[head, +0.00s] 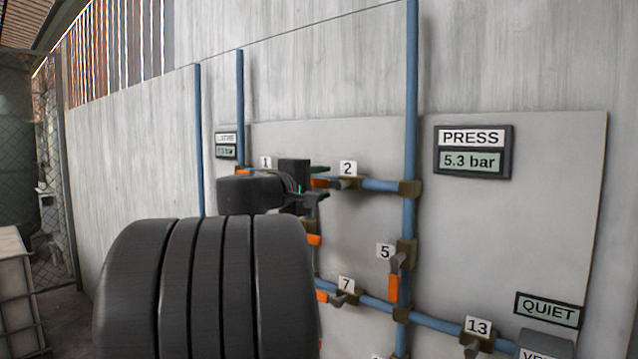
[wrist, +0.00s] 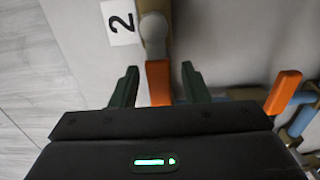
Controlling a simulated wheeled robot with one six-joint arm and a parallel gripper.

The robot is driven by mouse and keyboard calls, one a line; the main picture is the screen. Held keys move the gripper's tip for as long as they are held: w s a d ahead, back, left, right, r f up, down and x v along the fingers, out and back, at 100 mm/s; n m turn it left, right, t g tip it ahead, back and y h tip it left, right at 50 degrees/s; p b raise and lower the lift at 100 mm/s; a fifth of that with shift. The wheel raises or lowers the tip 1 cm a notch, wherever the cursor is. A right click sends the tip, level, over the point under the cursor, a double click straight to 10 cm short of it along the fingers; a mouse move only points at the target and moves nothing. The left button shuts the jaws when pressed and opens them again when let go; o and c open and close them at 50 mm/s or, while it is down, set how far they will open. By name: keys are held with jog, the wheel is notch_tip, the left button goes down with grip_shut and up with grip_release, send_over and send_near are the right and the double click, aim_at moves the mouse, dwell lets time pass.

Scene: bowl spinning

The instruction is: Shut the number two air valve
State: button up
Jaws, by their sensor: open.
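The number two valve sits under the white "2" label (head: 347,168) on a blue pipe (head: 382,186). Its orange lever (head: 320,183) points left from the valve, roughly in line with the pipe. In the wrist view the "2" label (wrist: 121,22) shows beside the grey lever hub (wrist: 153,35), and the orange lever (wrist: 158,82) lies between my fingers. My gripper (head: 319,183) is open, one finger above and one below the lever. In the wrist view my gripper (wrist: 159,68) shows small gaps on both sides of it.
Valve 1's label (head: 265,163) is just left of my gripper. Valves 5 (head: 393,288), 7 (head: 322,296) and 13 (head: 478,327) are lower. Another orange lever (wrist: 283,92) shows at right in the wrist view. A gauge reads 5.3 bar (head: 472,162); a sign reads QUIET (head: 548,310).

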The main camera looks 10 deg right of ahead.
jog(key=shift+c, duration=0.2)
grip_shut()
jog(key=shift+f, duration=0.1)
jog(key=n, duration=0.1)
jog(key=f+n, duration=0.1)
jog(key=n, duration=0.1)
jog(key=shift+s+d+f+b, duration=0.1)
jog(key=shift+f+b, duration=0.15)
jog(key=shift+b, duration=0.1)
jog(key=s+d+f+n+p, duration=0.3)
jog(key=s+n, duration=0.1)
jog(key=n, duration=1)
jog(key=shift+f+n, duration=0.25)
jog(key=shift+n, duration=0.15)
